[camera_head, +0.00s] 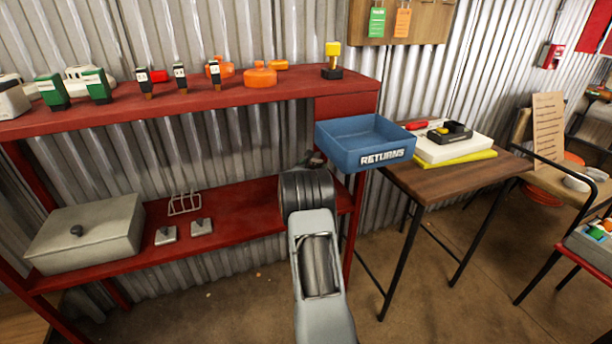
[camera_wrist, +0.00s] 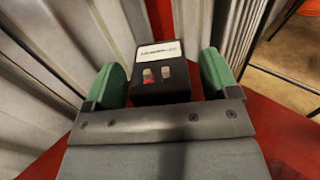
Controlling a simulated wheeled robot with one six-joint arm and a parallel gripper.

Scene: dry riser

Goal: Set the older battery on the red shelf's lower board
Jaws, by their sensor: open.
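A black battery (camera_wrist: 163,72) with a white date label shows in the wrist view. The label is too blurred to read surely; two small windows, one partly red, are below it. My gripper (camera_wrist: 165,85) is open, with one green finger pad on each side of the battery. The red shelf's lower board (camera_head: 245,210) shows in the head view, and red board (camera_wrist: 280,130) shows around the gripper in the wrist view. In the head view my arm hides the battery and most of the gripper. I cannot tell whether the pads touch the battery.
A grey lidded box (camera_head: 88,232), small grey plates and a wire rack (camera_head: 185,204) stand on the lower board. Batteries and orange items line the upper board (camera_head: 200,101). A blue returns bin (camera_head: 350,155) sits at the wooden table (camera_head: 450,178), beside a pale tray (camera_head: 470,148).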

